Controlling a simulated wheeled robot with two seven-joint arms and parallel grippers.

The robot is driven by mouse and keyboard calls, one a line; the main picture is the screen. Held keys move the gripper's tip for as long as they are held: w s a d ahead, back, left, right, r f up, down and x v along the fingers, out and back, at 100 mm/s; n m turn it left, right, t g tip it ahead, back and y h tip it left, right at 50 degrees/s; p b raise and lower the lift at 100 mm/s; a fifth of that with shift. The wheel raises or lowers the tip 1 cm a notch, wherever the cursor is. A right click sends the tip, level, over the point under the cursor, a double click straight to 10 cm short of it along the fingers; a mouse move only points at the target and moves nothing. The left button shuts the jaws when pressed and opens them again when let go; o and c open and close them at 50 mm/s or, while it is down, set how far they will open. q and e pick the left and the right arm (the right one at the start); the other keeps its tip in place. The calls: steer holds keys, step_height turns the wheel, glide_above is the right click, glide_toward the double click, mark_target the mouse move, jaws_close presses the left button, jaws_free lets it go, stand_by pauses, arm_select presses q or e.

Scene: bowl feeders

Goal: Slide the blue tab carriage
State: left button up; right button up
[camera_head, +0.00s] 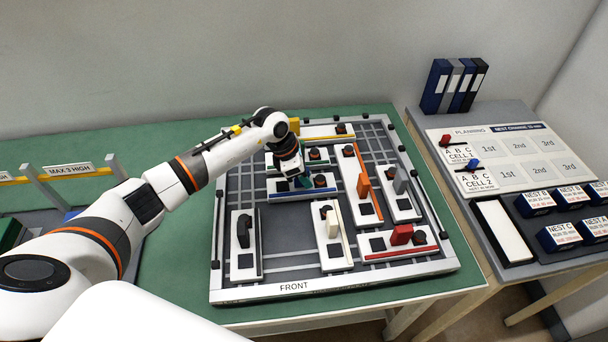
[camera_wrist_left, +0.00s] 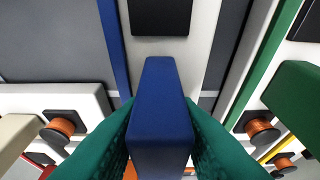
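The blue tab carriage (camera_head: 283,190) is a white plate with a blue edge strip, lying lengthwise left to right in the left middle of the grey board. In the left wrist view its tall blue tab (camera_wrist_left: 160,115) stands upright between the teal fingers. My left gripper (camera_head: 302,181) is over this carriage from behind, with the fingers pressed against both sides of the tab. In the head view the wrist and fingers hide most of the tab. An orange-brown knob (camera_head: 320,181) stands on the right part of the carriage. My right gripper is not in view.
A green-edged carriage (camera_head: 317,157) lies just behind, and a yellow-edged one (camera_head: 325,132) farther back. An orange-tab carriage (camera_head: 363,185) stands to the right. Black-tab (camera_head: 244,245) and cream-tab (camera_head: 332,240) carriages lie in front. Bare board shows left of the blue carriage.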

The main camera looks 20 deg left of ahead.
arm_select(q)
steer(key=shift+a+r, duration=0.1)
steer(key=b+v, duration=0.2)
steer(key=v, duration=0.9)
steer(key=shift+r, duration=0.4)
steer(key=shift+s, duration=0.1)
